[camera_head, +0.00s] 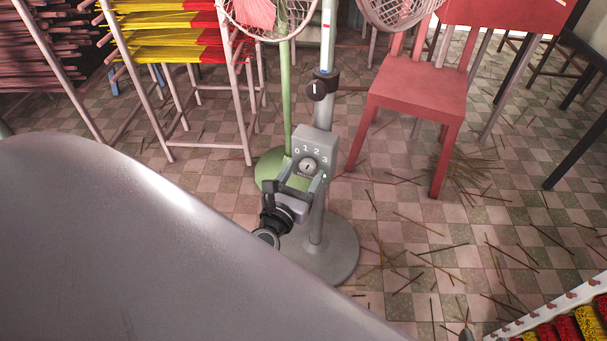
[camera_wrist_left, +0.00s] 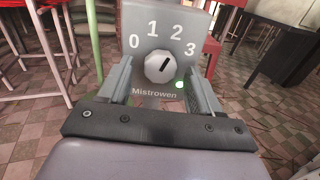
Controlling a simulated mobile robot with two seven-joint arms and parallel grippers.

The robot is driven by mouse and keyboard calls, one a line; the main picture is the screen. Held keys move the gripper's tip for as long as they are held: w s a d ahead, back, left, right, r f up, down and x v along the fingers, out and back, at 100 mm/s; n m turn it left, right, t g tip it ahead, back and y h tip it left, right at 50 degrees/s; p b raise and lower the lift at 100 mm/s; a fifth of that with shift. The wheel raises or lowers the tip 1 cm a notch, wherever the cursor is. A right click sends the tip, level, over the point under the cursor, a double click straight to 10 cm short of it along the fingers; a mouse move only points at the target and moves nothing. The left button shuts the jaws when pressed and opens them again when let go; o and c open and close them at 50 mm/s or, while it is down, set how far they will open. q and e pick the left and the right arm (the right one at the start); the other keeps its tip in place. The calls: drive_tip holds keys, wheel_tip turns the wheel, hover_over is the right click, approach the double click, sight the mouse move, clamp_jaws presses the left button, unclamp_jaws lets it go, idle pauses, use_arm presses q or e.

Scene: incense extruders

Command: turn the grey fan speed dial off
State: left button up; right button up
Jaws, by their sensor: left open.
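The grey fan speed dial (camera_head: 307,166) sits on the grey control box (camera_head: 313,144) of a stand fan. In the left wrist view the round dial (camera_wrist_left: 159,67) has a dark pointer line slanting up and right, between the 2 and the 3. The numbers 0 to 3 arc above it, with 0 at the left. A small green light (camera_wrist_left: 180,84) glows at its lower right. My left gripper (camera_head: 301,177) is open, its fingers on either side of the dial. Gaps show between dial and fingers in the wrist view. My right gripper is not in view.
The fan's round base (camera_head: 335,262) stands on the tiled floor. A green fan stand (camera_head: 284,120) is close behind at left. A red chair (camera_head: 417,90) stands at right. A rack with yellow and red incense bundles (camera_head: 165,40) is at back left. Loose sticks litter the floor.

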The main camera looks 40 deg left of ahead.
use_arm(q)
drive_tip(key=shift+w, duration=0.2)
drive_tip(key=c, duration=1)
drive_tip(key=shift+c, duration=0.2)
